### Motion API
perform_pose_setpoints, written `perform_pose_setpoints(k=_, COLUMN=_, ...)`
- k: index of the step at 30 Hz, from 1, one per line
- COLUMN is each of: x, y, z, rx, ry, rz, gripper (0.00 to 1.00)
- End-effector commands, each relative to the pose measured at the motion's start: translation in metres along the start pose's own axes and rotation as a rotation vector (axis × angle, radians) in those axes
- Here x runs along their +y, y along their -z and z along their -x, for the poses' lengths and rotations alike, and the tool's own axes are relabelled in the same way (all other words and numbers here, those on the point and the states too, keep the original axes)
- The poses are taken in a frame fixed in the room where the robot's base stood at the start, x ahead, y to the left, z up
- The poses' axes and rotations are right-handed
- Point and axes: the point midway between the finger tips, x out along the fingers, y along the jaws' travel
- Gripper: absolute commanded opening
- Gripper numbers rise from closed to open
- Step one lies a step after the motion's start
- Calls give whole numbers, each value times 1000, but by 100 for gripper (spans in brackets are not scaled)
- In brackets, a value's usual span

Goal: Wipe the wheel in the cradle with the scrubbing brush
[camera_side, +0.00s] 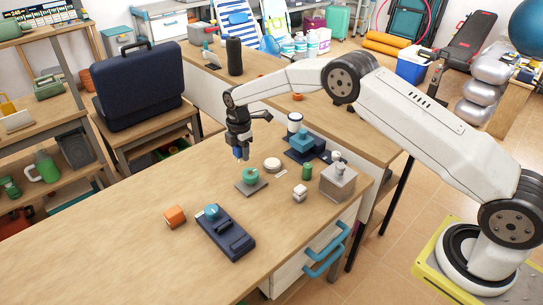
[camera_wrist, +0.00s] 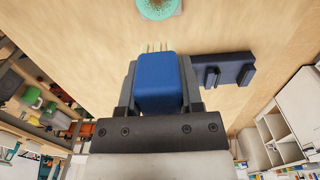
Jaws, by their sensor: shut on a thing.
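My gripper (camera_side: 239,152) points down over the wooden table and is shut on the scrubbing brush. The brush has a blue block body (camera_wrist: 158,85), and its pale bristles show beyond it in the wrist view. A green round piece, which appears to be the wheel (camera_side: 250,175), lies on a flat grey base (camera_side: 251,187) just below and right of the brush in the side view. The brush is above it and looks apart from it. A teal round face with brown speckles (camera_wrist: 158,8) is cut off by the top edge of the wrist view.
A navy fixture (camera_side: 232,240) with a teal knob and an orange block (camera_side: 175,217) stand nearer the camera. A white disc (camera_side: 272,164), a green cylinder (camera_side: 306,171), a grey box (camera_side: 338,182) and a second navy fixture (camera_side: 318,158) stand to the right. The table's left part is clear.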

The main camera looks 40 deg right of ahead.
Motion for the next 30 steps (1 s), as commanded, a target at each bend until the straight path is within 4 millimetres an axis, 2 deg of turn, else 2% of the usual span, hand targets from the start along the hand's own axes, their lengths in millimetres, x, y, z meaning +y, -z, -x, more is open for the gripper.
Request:
perform_pose_setpoints(k=10, x=0, y=0, z=-9, rx=0, ry=2, rz=0, gripper=0)
perform_pose_setpoints(k=30, x=0, y=0, z=-69, rx=0, ry=2, rz=0, gripper=0)
